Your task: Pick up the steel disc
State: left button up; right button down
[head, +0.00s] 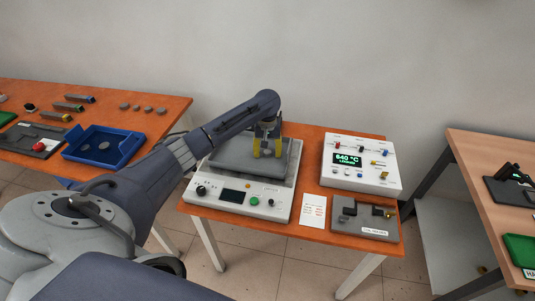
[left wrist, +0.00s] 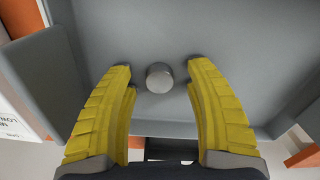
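A small grey steel disc (left wrist: 159,78), round and thick, sits on the grey top plate (left wrist: 230,35) of the heater in the left wrist view. My left gripper (left wrist: 159,68) has its two yellow fingers spread wide. The disc lies between the fingertips, with a clear gap on each side and no contact. In the head view my left gripper (head: 267,154) points down over the heater's grey tray (head: 228,157); the disc there is small and mostly hidden by the fingers. My right gripper is not in view.
The white heater (head: 238,197) has knobs and a display in front. To its right stand a control box (head: 360,165) reading 640 °C and a grey fixture block (head: 364,218). The left table holds several loose discs (head: 135,107) and a blue tray (head: 84,155) with another disc.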

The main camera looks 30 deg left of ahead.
pick_arm(q)
grip_shut()
dwell(0.5)
